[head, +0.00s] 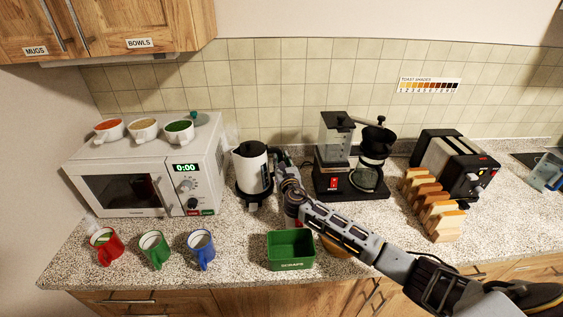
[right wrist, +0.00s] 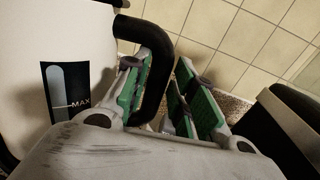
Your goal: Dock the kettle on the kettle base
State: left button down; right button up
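The kettle (head: 249,166) is white with a black lid and handle, and stands upright between the microwave and the coffee machine. The black kettle base (head: 254,199) shows directly under it. I cannot tell whether the kettle is fully seated or slightly above it. My right gripper (head: 278,160) is at the kettle's right side. My left gripper is not in view.
The microwave (head: 125,190) stands left, with several bowls on top. The coffee machine (head: 335,165) is close on the right, then the toaster (head: 450,160) and bread slices (head: 430,205). A green bin (head: 291,250) and red, green and blue mugs (head: 202,250) stand in front.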

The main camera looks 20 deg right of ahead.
jog(key=shift+s+f, duration=0.1)
jog(key=shift+f, duration=0.25)
jog(key=shift+s+a+r+p, duration=0.1)
jog(key=shift+s+p, duration=0.2)
jog(key=shift+s, duration=0.3)
jog(key=shift+s+a+r+p, duration=0.1)
jog(key=shift+s+p, duration=0.2)
jog(key=shift+s, duration=0.3)
jog(key=s+a+p, duration=0.1)
jog(key=s+p, duration=0.1)
jog(key=s, duration=0.6)
jog(key=shift+s+p, duration=0.2)
jog(key=shift+p, duration=0.15)
jog(key=shift+f, duration=0.1)
dwell(0.9)
